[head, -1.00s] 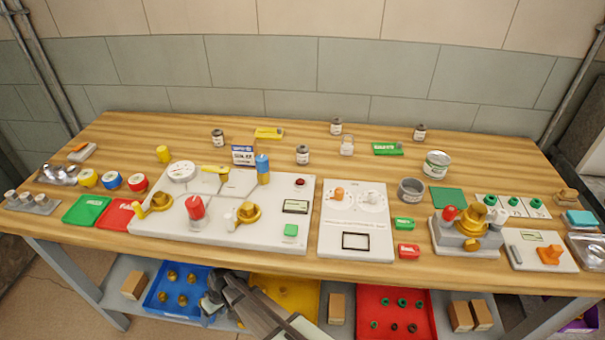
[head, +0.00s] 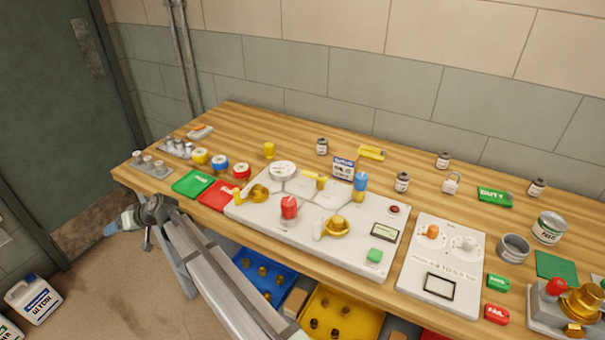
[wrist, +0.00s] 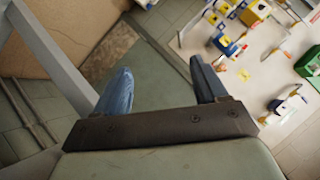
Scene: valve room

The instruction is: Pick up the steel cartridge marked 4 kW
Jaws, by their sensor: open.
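Short steel cylinders stand in a grey rack (head: 150,169) at the table's left front corner. More steel cylinders stand in a second holder (head: 176,150) just behind it. Any markings on them are too small to read, so I cannot tell which is 4 kW. My gripper (head: 122,222) is off the table's left front edge, below and left of the front rack, pointing left. In the wrist view my gripper (wrist: 161,84) has its two bluish fingers wide apart with nothing between them. No steel cartridge is recognisable in the wrist view.
Green (head: 194,183) and red (head: 217,195) trays lie right of the racks, with coloured rolls behind. A large white panel (head: 260,211) with valves fills the middle. Small labelled cans (head: 402,182) stand behind it. The table's left edge is close to my arm.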

